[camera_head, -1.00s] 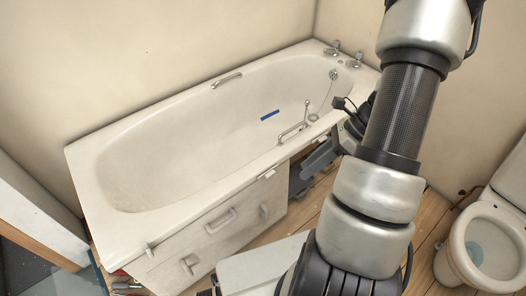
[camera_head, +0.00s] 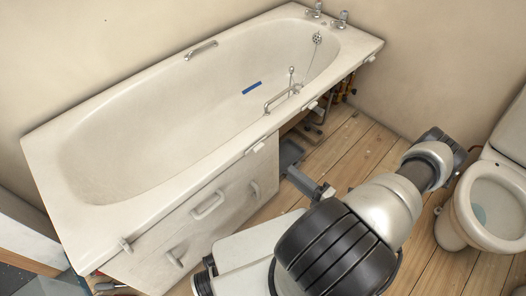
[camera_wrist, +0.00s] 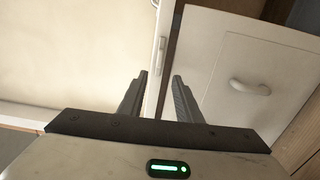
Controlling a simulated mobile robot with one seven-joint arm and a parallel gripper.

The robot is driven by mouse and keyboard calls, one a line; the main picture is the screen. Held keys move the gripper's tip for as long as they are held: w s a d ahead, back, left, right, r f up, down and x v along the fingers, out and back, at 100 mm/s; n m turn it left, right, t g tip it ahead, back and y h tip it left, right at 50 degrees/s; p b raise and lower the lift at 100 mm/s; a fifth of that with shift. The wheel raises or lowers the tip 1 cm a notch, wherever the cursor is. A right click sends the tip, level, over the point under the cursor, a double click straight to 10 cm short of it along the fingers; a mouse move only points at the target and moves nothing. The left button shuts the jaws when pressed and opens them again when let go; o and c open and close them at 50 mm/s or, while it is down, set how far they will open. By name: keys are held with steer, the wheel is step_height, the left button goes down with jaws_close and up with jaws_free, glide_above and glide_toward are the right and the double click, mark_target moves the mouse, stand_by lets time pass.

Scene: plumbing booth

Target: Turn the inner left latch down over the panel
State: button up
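The inner left latch (camera_head: 258,147) is a small white tab under the bath's front rim, near the right end of the white panel (camera_head: 225,222). It appears to lie along the rim rather than down over the panel. In the wrist view a pale latch-like bar (camera_wrist: 160,48) lies along the edge between the rim and the panel (camera_wrist: 222,75), ahead of my fingers. My gripper (camera_wrist: 158,90) is open and empty, its two grey fingers apart and not visibly touching the latch. In the head view grey finger parts (camera_head: 303,182) show right of the panel; the rest is partly hidden by my arm.
The bath (camera_head: 160,125) has another latch (camera_head: 125,244) at its left and more to the right. Panel handles (camera_head: 208,206) stick out. Right of the panel the space under the bath is open, with pipes (camera_head: 345,90). A toilet (camera_head: 490,205) stands right; wooden floor (camera_head: 350,150) lies between.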

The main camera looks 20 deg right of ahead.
mark_target(261, 149)
steer(key=b+x, duration=0.2)
steer(key=x, duration=1.3)
steer(key=shift+w+a, duration=0.2)
steer(key=shift+w, duration=0.15)
steer(key=shift+r, duration=0.1)
jaws_close()
